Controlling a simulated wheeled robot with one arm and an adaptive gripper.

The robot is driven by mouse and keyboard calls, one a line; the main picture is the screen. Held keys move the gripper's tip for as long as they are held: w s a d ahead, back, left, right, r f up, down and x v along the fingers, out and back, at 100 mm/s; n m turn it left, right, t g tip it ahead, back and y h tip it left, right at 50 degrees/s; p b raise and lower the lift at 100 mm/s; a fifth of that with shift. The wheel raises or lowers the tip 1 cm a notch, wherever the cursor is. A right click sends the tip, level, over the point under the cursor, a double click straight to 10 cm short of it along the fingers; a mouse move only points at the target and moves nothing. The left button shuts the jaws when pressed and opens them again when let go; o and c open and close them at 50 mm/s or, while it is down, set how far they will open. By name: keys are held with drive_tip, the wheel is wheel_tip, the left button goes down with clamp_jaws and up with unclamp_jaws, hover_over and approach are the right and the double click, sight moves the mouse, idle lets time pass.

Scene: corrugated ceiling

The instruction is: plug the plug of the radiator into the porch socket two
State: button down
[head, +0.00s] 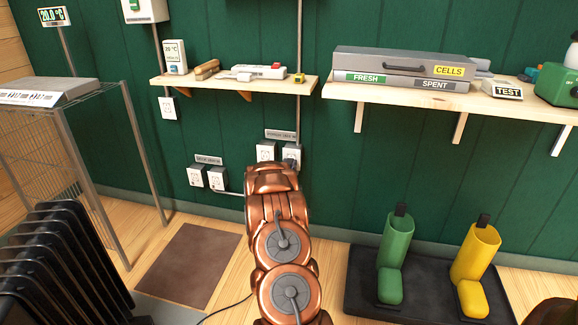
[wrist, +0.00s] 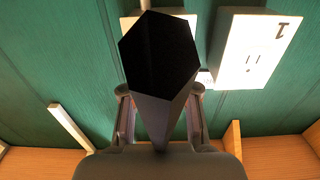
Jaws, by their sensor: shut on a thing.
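My gripper (wrist: 160,95) is shut on a black plug (wrist: 157,55), with one finger on each side of it in the wrist view. The plug covers most of a white socket (wrist: 129,22) behind it; I cannot tell whether they touch. A white socket marked 1 (wrist: 250,50) is to the right, uncovered. In the head view, a pair of wall sockets, left (head: 265,150) and right (head: 292,152), sits under a small label (head: 281,134) I cannot read surely. My copper arm reaches up to the right one and hides the gripper. The black radiator (head: 55,255) stands at lower left.
Another socket pair (head: 206,177) is on the wall to the left. A wooden shelf (head: 225,83) hangs above the sockets. A wire rack (head: 105,150) stands left. Boots on a dark tray (head: 360,285) stand right. A black cord (head: 222,309) lies on the floor.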

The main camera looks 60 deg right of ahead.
drive_tip(key=shift+w+d, duration=0.1)
drive_tip(key=shift+d, duration=0.1)
drive_tip(key=c, duration=0.8)
unclamp_jaws()
